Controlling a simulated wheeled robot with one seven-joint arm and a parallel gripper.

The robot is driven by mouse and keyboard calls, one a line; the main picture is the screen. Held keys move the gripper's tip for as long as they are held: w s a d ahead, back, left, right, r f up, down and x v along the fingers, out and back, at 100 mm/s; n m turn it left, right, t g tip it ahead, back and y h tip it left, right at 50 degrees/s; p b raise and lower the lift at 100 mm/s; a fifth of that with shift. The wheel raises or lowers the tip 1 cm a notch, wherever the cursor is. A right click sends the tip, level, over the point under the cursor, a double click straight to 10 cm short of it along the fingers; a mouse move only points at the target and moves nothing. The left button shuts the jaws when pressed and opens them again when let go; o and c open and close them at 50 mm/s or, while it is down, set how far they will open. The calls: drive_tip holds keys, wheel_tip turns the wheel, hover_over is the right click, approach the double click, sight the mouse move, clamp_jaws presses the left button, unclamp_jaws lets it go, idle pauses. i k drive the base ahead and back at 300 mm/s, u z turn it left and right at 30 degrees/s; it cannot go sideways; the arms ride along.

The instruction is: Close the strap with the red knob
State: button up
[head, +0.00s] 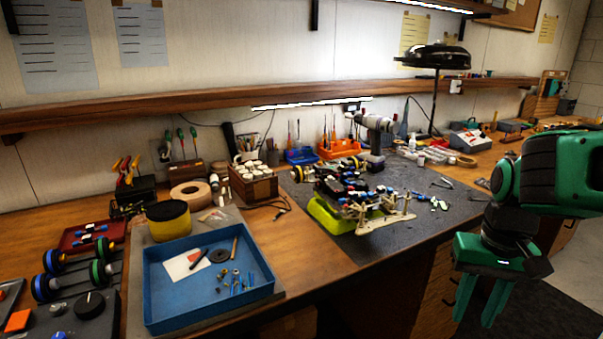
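The RC racecar (352,188) sits on a bright green stand (328,216) on the dark work mat, in the middle of the head view. Its top is crowded with dark, blue, white and red parts. The strap and its red knob are too small to tell apart there, and I cannot tell whether the strap is open or closed. My green gripper (480,308) hangs at the lower right, in front of the bench edge and well apart from the car. Its two fingers point down with a gap between them, and it holds nothing visible.
A blue tray (152,290) with small hardware lies at the lower left. A wooden box (252,190) stands left of the car, and a drill (374,135) stands behind it. Tools (441,184) and small parts lie right of the car. The mat (415,225) has bare room at its front right.

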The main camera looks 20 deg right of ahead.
sight(319, 182)
drive_tip(key=z, duration=0.05)
drive_tip(key=i, duration=0.3)
drive_tip(key=u, duration=0.6)
drive_tip(key=k, duration=0.2)
drive_tip(key=u, duration=0.4)
drive_tip(key=i, duration=0.5)
